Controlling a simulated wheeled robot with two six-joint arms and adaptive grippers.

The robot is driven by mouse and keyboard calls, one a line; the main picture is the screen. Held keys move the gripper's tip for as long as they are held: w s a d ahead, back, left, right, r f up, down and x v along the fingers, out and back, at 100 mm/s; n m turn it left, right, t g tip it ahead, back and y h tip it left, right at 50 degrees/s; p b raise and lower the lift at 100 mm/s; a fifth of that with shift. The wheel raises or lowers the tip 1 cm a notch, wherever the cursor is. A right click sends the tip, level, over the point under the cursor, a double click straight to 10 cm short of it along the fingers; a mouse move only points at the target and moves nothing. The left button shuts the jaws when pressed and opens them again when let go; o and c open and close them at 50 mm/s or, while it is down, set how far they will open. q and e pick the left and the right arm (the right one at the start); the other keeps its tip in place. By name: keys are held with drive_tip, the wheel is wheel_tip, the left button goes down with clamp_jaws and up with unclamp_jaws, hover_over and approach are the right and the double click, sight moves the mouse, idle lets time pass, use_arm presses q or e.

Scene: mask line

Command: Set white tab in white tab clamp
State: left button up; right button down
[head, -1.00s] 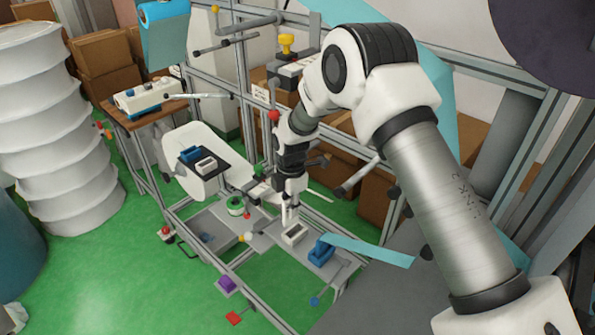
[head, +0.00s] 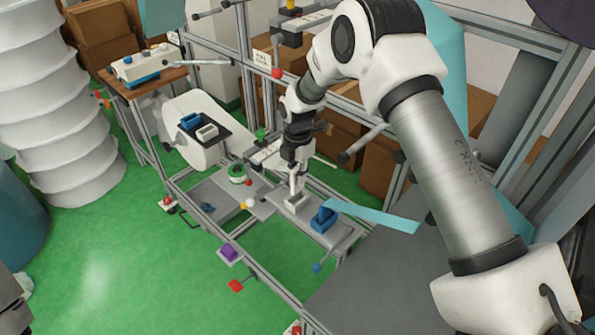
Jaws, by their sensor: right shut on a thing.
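My right gripper (head: 297,181) points down from my right arm and is shut on what seems to be the white tab, which its fingers mostly hide. The fingertips are right over the white tab clamp (head: 297,204), a small pale block on the grey work plate. I cannot tell whether the tab touches the clamp or sits inside it. My left gripper is not in view.
A blue clamp (head: 323,219) with a light blue strip (head: 375,215) stands just right of the white clamp. A dark tray (head: 206,128) holds a blue and a white block. Frame bars surround the plate.

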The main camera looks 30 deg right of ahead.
sight(298, 188)
wheel_tip(298, 188, down, 3)
drive_tip(key=shift+w+a+r+b, duration=0.1)
drive_tip(key=shift+r+b, duration=0.1)
drive_tip(key=shift+b, duration=0.4)
drive_tip(key=shift+f+b, duration=0.7)
drive_tip(key=shift+f, duration=0.7)
drive_tip(key=shift+f, duration=0.25)
drive_tip(key=c, duration=1.1)
unclamp_jaws()
